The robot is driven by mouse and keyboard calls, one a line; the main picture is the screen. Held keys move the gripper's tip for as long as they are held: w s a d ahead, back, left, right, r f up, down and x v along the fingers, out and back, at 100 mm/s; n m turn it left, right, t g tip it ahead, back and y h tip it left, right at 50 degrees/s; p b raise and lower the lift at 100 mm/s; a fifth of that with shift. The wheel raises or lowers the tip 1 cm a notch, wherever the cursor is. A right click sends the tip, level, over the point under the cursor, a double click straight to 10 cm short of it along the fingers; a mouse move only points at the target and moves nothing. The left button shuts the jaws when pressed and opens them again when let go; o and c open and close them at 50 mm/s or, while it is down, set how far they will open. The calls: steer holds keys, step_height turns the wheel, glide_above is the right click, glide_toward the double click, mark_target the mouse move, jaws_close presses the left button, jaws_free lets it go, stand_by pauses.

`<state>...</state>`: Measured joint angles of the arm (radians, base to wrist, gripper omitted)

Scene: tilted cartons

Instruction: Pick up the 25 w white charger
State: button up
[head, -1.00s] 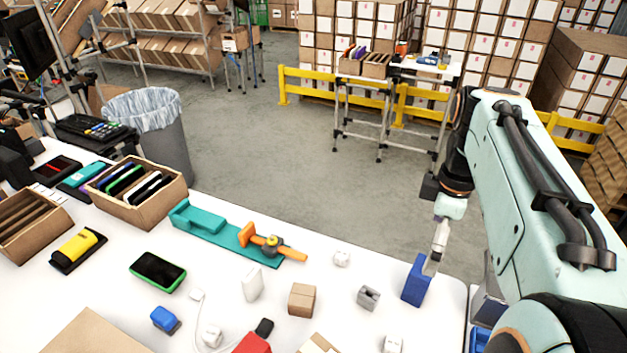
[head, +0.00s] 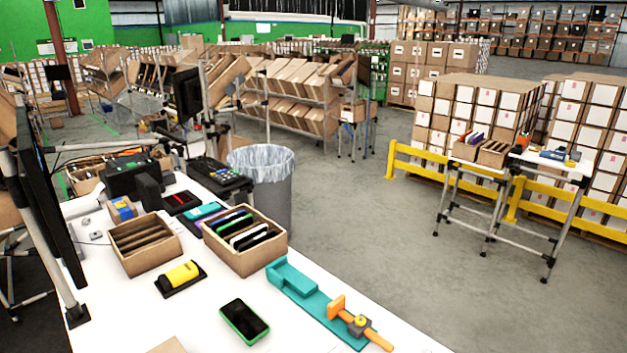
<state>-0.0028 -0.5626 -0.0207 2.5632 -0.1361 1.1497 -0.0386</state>
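No white charger shows in the head view now, so I cannot tell where the 25 w one is. The white table (head: 290,325) shows only its left and far part. My gripper and arm are outside the view, and whether the gripper is open or shut does not show.
On the table stand a carton of upright phones (head: 274,258), a carton with dividers (head: 121,250), a yellow device (head: 182,275), a green-edged phone (head: 244,321) and a teal fixture with an orange clamp (head: 300,284). A lined bin (head: 277,195) stands behind the table.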

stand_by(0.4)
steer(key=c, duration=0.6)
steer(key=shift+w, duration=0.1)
